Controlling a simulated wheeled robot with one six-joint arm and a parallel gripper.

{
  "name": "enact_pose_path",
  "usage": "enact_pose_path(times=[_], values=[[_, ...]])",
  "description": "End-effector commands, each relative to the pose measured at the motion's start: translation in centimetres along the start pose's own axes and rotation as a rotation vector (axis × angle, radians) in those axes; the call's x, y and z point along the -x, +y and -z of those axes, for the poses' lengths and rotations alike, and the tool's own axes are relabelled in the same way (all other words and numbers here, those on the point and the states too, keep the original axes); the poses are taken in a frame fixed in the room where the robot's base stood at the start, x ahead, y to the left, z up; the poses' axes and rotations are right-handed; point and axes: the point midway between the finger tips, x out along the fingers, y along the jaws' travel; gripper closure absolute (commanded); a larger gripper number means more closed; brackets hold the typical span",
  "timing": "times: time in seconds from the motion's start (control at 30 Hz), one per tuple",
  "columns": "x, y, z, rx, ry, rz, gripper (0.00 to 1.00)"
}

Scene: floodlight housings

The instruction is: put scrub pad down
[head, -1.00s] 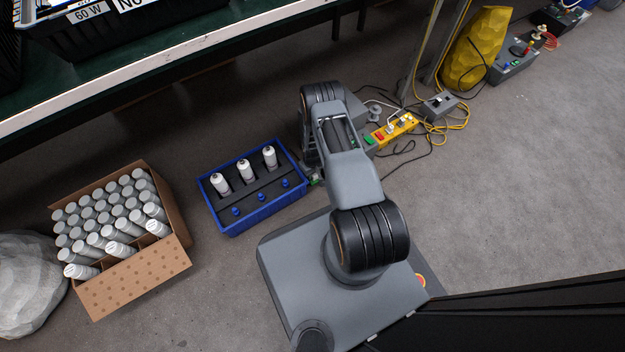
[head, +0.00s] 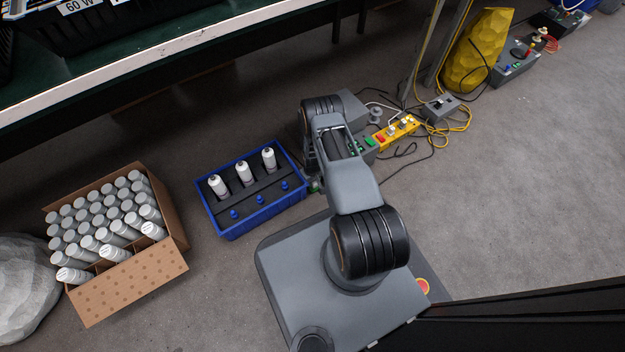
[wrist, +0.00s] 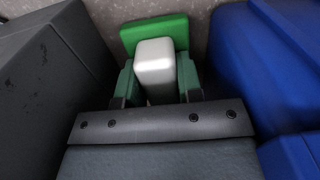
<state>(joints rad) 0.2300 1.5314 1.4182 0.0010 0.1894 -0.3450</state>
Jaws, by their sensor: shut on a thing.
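The scrub pad shows in the wrist view as a green pad (wrist: 130,35) with a pale grey block-shaped grip (wrist: 154,68). My gripper (wrist: 157,78) is shut on that pale grip, one green finger on each side. The green pad shows just beyond the fingertips, with grey floor past it. I cannot tell whether the pad touches the floor. In the head view my arm hides most of the gripper and pad; only a small green bit shows beside the blue crate (head: 262,222).
In the wrist view a dark grey box (wrist: 45,80) stands close on the left and the blue crate (wrist: 275,70) close on the right. A cardboard box (head: 130,288) of canisters and a yellow control strip (head: 385,138) with cables lie on the floor. Open floor is at right.

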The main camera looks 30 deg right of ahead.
Motion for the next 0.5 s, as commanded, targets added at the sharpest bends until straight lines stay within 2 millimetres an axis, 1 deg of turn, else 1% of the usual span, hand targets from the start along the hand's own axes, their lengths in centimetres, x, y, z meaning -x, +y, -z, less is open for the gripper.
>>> enact_pose_path(times=[0.1,0.13,0.37,0.4,0.5], values=[[-0.41,-0.02,-0.06,0.0,-0.001,0.0,0.92],[-0.39,-0.02,-0.05,0.0,-0.001,0.0,0.65],[-0.36,-0.01,-0.04,0.0,-0.001,0.0,0.43],[-0.35,-0.01,-0.04,0.0,-0.001,0.0,0.41],[-0.35,-0.01,-0.03,0.0,-0.001,0.0,0.41]])
